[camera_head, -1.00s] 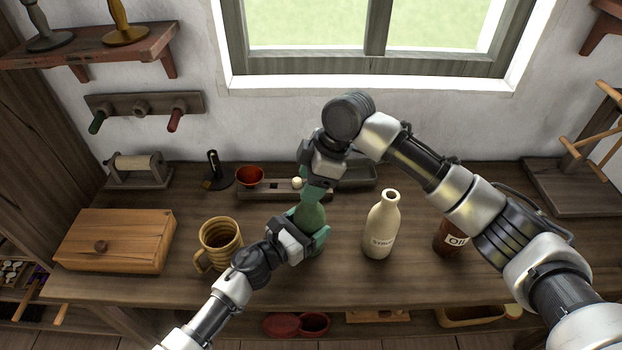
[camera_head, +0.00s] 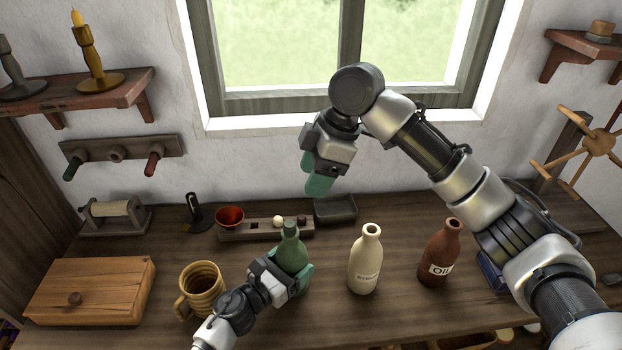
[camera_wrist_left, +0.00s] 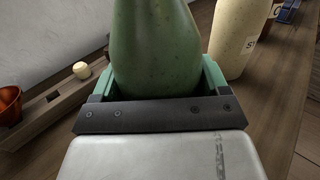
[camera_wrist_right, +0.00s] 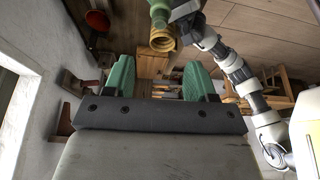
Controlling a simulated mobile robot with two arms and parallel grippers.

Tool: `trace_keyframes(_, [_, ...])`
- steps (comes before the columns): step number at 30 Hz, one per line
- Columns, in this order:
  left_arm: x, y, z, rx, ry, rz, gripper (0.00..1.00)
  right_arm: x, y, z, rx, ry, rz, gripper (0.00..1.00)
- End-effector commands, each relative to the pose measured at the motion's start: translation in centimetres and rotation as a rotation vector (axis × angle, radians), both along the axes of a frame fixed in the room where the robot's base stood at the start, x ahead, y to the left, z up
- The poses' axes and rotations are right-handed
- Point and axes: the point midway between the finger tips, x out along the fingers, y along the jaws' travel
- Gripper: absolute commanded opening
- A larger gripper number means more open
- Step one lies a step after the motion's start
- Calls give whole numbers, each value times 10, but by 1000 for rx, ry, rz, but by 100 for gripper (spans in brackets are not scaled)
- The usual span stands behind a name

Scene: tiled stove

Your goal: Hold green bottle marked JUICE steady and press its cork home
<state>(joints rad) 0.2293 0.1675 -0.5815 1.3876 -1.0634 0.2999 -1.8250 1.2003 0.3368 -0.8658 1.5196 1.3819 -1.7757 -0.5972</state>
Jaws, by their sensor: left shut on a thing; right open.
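The green bottle (camera_head: 291,250) stands upright on the bench in the head view; no label shows. My left gripper (camera_head: 295,276) is shut around its body. In the left wrist view the bottle (camera_wrist_left: 155,50) fills the space between the fingers, and its neck is out of frame. I cannot tell for sure whether a cork sits in the bottle's mouth (camera_head: 290,224). My right gripper (camera_head: 318,186) is open and empty, above and slightly right of the bottle, clear of it. Its two spread fingers show in the right wrist view (camera_wrist_right: 160,80).
A cream bottle (camera_head: 363,262) and a brown OIL bottle (camera_head: 438,255) stand to the right. A ribbed mug (camera_head: 202,287) and wooden box (camera_head: 92,290) stand left. Behind are a narrow rack (camera_head: 250,231) with a pale knob-like piece (camera_head: 277,219), a red bowl (camera_head: 229,217) and a dark tray (camera_head: 337,211).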

Motion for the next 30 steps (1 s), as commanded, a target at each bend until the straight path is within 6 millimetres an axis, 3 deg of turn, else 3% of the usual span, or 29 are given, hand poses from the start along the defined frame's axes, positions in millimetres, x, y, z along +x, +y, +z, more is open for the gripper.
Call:
trace_keyframes(4, [0,0,0,0,0,1,32,0,0,0,0,0,0,55])
trace_keyframes(8, [0,0,0,0,0,1,32,-1,4,-1,-14,-7,25,35])
trace_keyframes(15, [0,0,0,0,0,0,32,-5,35,-15,-160,-66,251,0])
trace_keyframes(21, [0,0,0,0,0,1,32,-5,48,-30,-303,-107,436,0])
trace_keyframes(30, [0,0,0,0,0,1,32,-3,49,-43,-376,-123,519,0])
